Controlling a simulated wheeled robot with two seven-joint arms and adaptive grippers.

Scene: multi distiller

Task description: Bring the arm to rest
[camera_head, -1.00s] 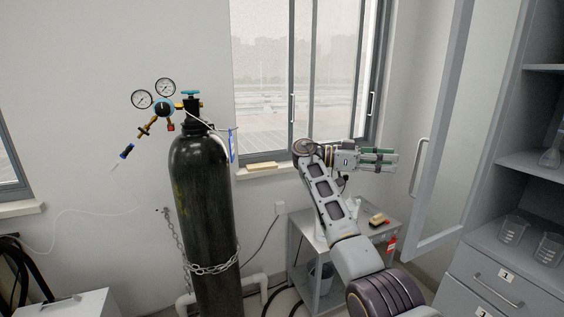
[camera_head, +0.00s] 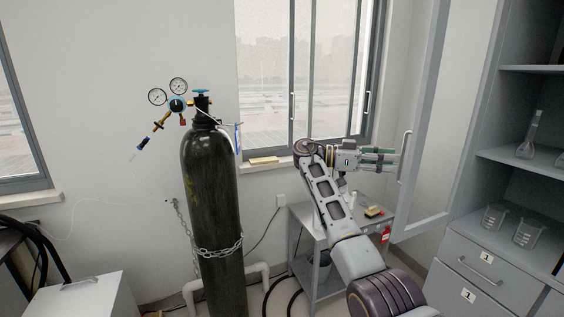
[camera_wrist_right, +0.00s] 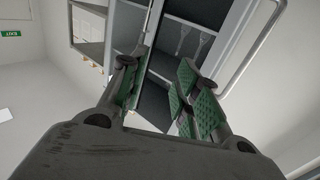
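My right arm reaches up from the bottom right in the head view. Its gripper (camera_head: 378,158) points right, in front of the window frame and beside the open cabinet door. In the right wrist view the gripper (camera_wrist_right: 160,95) shows two green-padded fingers apart with nothing between them. The cabinet shelves show beyond the fingers. My left arm and gripper are not in view.
A black gas cylinder (camera_head: 212,200) with gauges stands chained at the wall. A small grey cart (camera_head: 303,240) stands behind my arm. The cabinet door (camera_head: 432,130) stands open near the gripper.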

